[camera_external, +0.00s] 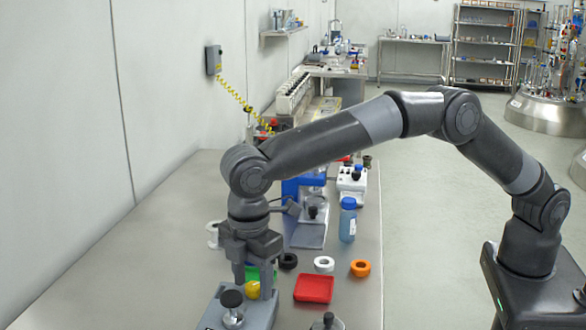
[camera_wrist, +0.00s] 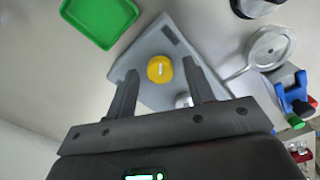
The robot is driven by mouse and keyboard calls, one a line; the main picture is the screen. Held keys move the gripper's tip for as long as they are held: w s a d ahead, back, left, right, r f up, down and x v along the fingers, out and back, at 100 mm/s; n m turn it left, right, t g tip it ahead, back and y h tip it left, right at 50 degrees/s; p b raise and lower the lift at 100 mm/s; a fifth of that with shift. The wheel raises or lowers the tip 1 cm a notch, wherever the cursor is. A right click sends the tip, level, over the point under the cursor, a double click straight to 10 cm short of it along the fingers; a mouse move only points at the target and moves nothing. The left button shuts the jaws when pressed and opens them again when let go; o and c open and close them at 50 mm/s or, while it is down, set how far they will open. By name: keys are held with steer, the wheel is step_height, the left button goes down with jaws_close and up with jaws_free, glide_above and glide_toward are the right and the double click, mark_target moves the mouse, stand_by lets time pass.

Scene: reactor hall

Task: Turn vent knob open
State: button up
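A round yellow knob (camera_wrist: 160,68) with a small white mark sits on a grey plate-like unit (camera_wrist: 150,45) in the wrist view. It also shows in the external view as a yellow knob (camera_external: 253,290) on the grey unit (camera_external: 262,316) near the front of the bench. My gripper (camera_wrist: 159,64) points down at the unit with its fingers apart, one on each side of the yellow knob. A gap shows between the knob and each finger, and I cannot tell the height exactly. In the external view my gripper (camera_external: 253,283) partly hides the unit. A black-topped part (camera_external: 231,298) stands in front of the knob.
A green tray (camera_wrist: 100,18) lies close to the unit. The bench's left side is clear.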

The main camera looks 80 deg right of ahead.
mark_target(253, 285)
step_height(253, 285, up, 11)
stand_by(0.7)
steer(key=shift+f, duration=0.1)
